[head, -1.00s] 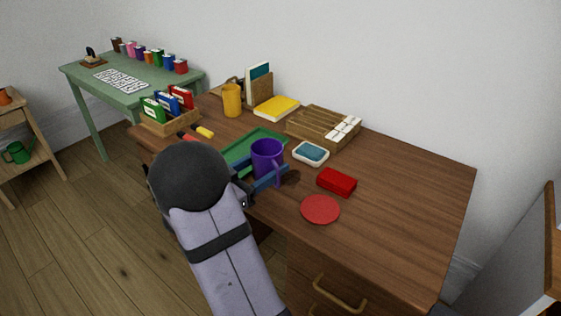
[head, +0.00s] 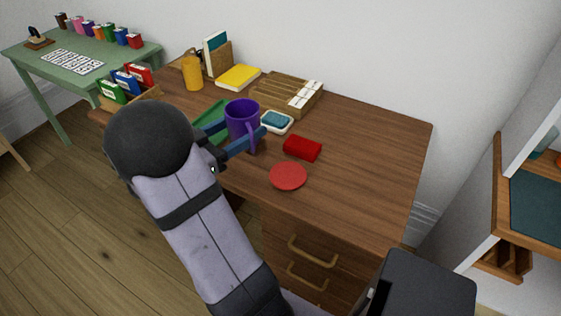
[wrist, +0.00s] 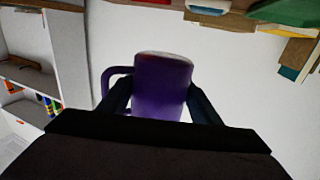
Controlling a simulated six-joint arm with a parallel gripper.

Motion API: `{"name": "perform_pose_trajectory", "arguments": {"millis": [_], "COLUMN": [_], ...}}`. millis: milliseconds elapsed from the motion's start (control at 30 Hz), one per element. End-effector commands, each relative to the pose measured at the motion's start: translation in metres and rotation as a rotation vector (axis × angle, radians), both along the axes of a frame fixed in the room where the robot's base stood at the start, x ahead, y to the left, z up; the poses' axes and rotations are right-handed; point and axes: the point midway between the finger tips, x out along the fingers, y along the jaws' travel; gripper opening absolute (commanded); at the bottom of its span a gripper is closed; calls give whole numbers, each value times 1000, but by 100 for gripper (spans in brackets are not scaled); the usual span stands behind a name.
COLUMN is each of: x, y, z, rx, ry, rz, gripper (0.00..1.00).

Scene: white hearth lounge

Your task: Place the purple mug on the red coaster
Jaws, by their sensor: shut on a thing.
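The purple mug (head: 242,115) is held upright between the blue fingers of my gripper (head: 236,138), which is shut on it. In the head view it appears above the desk, left of and behind the red coaster (head: 288,176). The mug's handle points toward the lower right there. In the wrist view the mug (wrist: 160,88) fills the space between the fingertips, with its handle on the left. The red coaster is a bare flat disc near the desk's front edge. My gripper is apart from it.
A red box (head: 302,148) lies just behind the coaster. A white dish with blue (head: 277,121), a green tray (head: 207,113), a wooden organizer (head: 270,92), a yellow book (head: 238,77) and a yellow cup (head: 192,73) stand further back. The desk's right side (head: 375,160) is clear.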

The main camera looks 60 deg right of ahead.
Motion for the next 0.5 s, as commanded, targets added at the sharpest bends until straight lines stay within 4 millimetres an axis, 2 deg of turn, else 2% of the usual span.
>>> {"name": "perform_pose_trajectory", "arguments": {"millis": [33, 100, 300, 500], "x": [-19, -42, -97, -108], "y": [-11, -21, -35, -31], "z": [16, 22, 25, 7], "rx": [-1, 0, 2, 0], "ry": [2, 4, 6, 3], "rz": [-46, -94, -168, -125], "gripper": [27, 27, 27, 27]}}
